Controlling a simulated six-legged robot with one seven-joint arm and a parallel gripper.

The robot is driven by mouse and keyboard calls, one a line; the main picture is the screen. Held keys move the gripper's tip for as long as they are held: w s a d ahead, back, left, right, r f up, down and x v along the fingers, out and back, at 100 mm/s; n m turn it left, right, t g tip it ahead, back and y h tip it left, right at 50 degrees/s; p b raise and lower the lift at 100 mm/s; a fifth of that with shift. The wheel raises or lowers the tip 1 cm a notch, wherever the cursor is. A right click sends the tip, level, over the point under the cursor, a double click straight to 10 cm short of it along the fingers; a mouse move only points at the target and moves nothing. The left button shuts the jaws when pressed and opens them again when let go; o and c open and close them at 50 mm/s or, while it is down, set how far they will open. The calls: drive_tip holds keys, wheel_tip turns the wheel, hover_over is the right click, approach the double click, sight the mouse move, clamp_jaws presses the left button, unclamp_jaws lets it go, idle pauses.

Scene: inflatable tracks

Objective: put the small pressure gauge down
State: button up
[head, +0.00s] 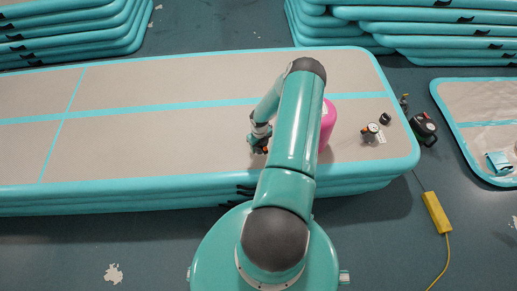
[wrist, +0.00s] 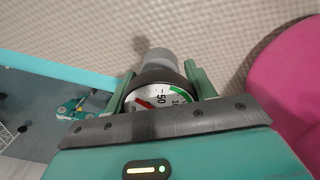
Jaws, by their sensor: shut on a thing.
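My gripper (head: 259,150) is over the beige top of the inflatable track (head: 180,85), left of my arm's upright links in the head view. In the wrist view my gripper (wrist: 160,83) is shut on the small pressure gauge (wrist: 158,98). Its round white dial with a green band and red needle faces the wrist camera. Its dark rim sits between the two green fingers, and a grey stem (wrist: 158,58) points away toward the beige surface. I cannot tell whether the stem touches the track. In the head view the gauge is mostly hidden, with a little orange showing at the gripper.
A pink rounded object (head: 328,122) stands on the track behind my arm. A small gauge-like item (head: 371,131) and a black piece (head: 385,118) lie further right. A dark device (head: 424,128) and a yellow box (head: 436,212) are on the floor. The track's left part is clear.

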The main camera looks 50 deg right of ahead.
sight(258, 149)
drive_tip(key=shift+w+d+f, duration=0.2)
drive_tip(key=shift+w+f, duration=0.2)
drive_tip(key=shift+f, duration=1.6)
drive_tip(key=shift+f, duration=0.15)
drive_tip(key=o, duration=1.1)
drive_tip(key=shift+c, duration=0.2)
